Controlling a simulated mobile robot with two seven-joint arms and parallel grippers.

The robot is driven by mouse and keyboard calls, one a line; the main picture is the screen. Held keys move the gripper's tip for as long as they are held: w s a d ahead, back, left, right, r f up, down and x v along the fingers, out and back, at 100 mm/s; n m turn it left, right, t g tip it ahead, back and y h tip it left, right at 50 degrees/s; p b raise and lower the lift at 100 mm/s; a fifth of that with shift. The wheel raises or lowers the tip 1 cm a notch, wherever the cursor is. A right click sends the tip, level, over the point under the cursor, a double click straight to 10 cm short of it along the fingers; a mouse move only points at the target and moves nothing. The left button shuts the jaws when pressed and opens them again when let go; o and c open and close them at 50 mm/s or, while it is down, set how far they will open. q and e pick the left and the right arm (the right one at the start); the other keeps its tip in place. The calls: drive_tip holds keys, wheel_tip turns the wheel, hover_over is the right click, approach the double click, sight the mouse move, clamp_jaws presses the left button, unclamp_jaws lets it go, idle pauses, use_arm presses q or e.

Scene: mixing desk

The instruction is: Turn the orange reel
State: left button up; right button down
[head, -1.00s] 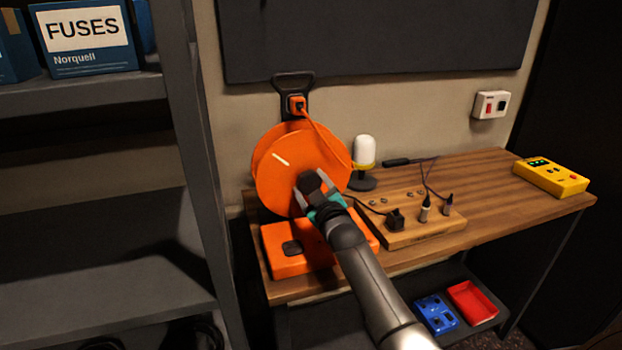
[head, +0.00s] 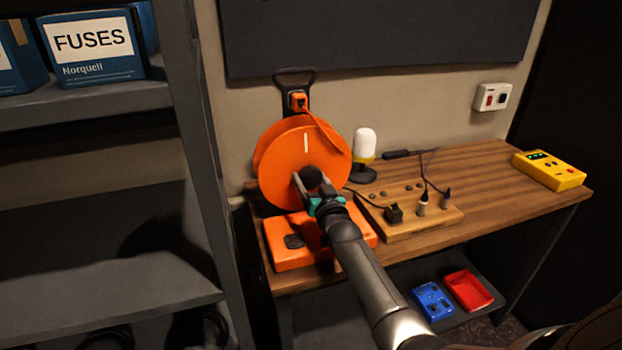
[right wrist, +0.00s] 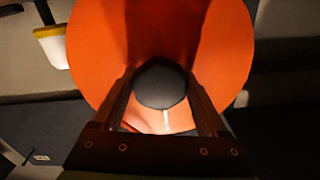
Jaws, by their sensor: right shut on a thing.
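The orange reel (head: 285,160) stands upright on its orange base (head: 290,258) at the left end of the wooden desk. A white line mark (head: 306,142) on its face stands nearly upright above the dark round knob (head: 312,175). My right gripper (head: 309,187) is shut on this knob, on the front face of the reel. In the right wrist view the fingers lie on both sides of the knob (right wrist: 160,85), with the orange disc (right wrist: 100,45) behind it. The fingers hide part of the reel's lower face. My left gripper is not in view.
A white lamp (head: 364,147) stands right of the reel. A wooden board (head: 432,222) with plugs and cables lies in front of it. A yellow device (head: 548,171) sits at the desk's far right. Grey shelving (head: 190,130) stands close on the left.

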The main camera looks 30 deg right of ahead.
drive_tip(key=shift+m, duration=0.3)
unclamp_jaws()
idle(0.3)
drive_tip(key=shift+s, duration=0.15)
drive_tip(key=shift+s+a, duration=0.1)
drive_tip(key=shift+s, duration=0.2)
drive_tip(key=p+v, duration=0.3)
drive_tip(key=v, duration=1.1)
drive_tip(key=shift+s, duration=0.2)
